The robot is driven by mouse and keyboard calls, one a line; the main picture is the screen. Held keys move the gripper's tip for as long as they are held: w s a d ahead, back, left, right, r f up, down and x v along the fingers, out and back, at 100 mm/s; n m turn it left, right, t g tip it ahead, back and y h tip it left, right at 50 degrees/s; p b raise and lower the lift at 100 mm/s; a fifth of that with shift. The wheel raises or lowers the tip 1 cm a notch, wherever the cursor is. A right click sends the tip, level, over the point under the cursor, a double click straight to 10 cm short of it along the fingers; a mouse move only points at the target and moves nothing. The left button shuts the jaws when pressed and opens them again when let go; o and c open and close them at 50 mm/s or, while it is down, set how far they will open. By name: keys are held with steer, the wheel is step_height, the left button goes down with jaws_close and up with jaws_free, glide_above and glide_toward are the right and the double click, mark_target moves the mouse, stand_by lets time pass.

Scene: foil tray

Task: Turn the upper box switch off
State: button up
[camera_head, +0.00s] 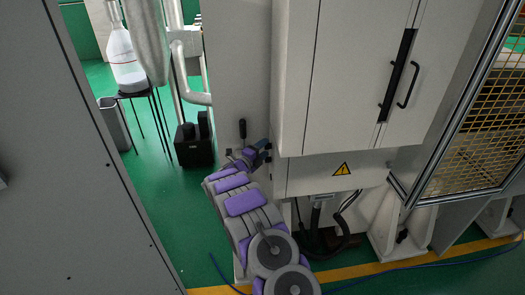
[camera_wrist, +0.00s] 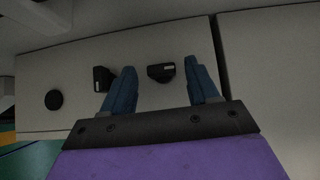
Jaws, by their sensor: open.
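My gripper (camera_wrist: 160,66) is open, its two blue fingers reaching toward a pale panel in the wrist view. A small black switch-like part (camera_wrist: 161,72) shows between the fingertips, apparently not gripped. A second black part (camera_wrist: 103,78) sits beside the left finger, partly hidden by it. I cannot tell from the labels which is the upper box switch. In the head view my gripper (camera_head: 263,145) is small and partly hidden at the side of the white cabinet (camera_head: 350,70). A black lever-like part (camera_head: 242,128) shows on the grey panel just above and left of it.
A round black knob (camera_wrist: 54,99) is at the left of the wrist view. A grey cabinet (camera_head: 80,160) fills the head view's left. A mesh guard (camera_head: 475,130) stands at right. Cables (camera_head: 325,235) hang below the white cabinet. Green floor (camera_head: 150,190) is open at left.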

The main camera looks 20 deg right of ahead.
steer(key=shift+a, duration=0.1)
steer(key=p+v, duration=0.1)
steer(key=v, duration=1.6)
steer(key=shift+a, duration=0.1)
